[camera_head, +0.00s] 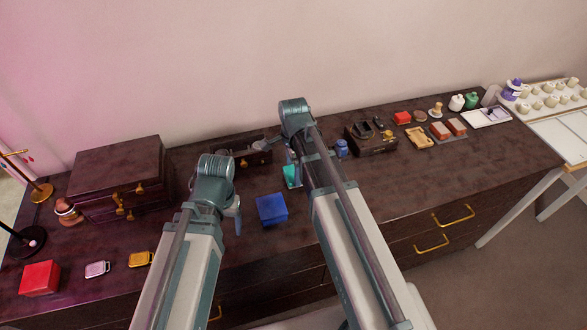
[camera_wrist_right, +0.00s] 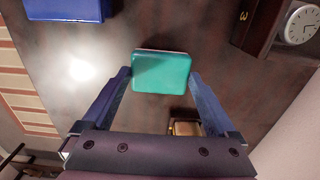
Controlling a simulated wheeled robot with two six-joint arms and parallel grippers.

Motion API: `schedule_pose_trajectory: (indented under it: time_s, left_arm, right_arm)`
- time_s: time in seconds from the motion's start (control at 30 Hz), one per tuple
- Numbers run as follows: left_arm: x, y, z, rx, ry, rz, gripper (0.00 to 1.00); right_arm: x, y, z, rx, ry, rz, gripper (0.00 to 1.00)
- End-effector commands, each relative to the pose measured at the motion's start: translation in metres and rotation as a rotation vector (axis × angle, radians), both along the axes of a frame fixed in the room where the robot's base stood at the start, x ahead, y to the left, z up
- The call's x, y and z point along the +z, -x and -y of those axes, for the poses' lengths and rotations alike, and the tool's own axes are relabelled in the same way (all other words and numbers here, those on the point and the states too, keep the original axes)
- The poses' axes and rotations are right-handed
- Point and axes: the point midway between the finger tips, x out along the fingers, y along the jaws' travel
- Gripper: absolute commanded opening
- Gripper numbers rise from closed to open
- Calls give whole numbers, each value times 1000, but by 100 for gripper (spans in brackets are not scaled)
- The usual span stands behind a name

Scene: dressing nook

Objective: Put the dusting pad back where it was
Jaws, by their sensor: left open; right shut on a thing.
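The dusting pad appears to be the teal block (camera_wrist_right: 161,72) with a pale edge between the fingers of my right gripper (camera_wrist_right: 160,78) in the right wrist view. The right gripper is shut on it. In the head view the teal pad (camera_head: 292,177) shows beside the right gripper (camera_head: 291,162), partly hidden by my right arm. I cannot tell how far it is above the dresser top. My left gripper (camera_head: 238,218) is open over the dresser, left of the blue box, its fingers partly hidden by its own wrist.
The blue box (camera_head: 271,209) stands between my arms. A dark open box (camera_head: 245,154) is behind them; a brown case (camera_head: 118,175) stands at left. A red box (camera_head: 40,278) and two small buckled items are in front. Bare dresser top (camera_head: 470,160) lies at right.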

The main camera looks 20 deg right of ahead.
Motion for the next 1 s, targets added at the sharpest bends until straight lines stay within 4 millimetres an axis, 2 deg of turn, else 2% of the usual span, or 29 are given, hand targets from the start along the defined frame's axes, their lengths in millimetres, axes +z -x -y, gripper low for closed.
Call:
schedule_pose_trajectory:
  time_s: [0.27,0.3,0.33,0.73,1.0]
  left_arm:
    - [-10,0,0,0,0,0,76]
    - [-9,0,0,0,0,0,76]
    - [-8,0,0,0,0,0,76]
    - [-2,0,0,0,0,0,76]
    - [25,0,0,0,0,0,76]
  right_arm:
    - [-10,0,0,0,0,0,48]
    - [-8,0,0,0,0,0,98]
    - [-8,0,0,0,0,0,100]
    - [-2,0,0,0,0,0,100]
    - [25,0,0,0,0,0,100]
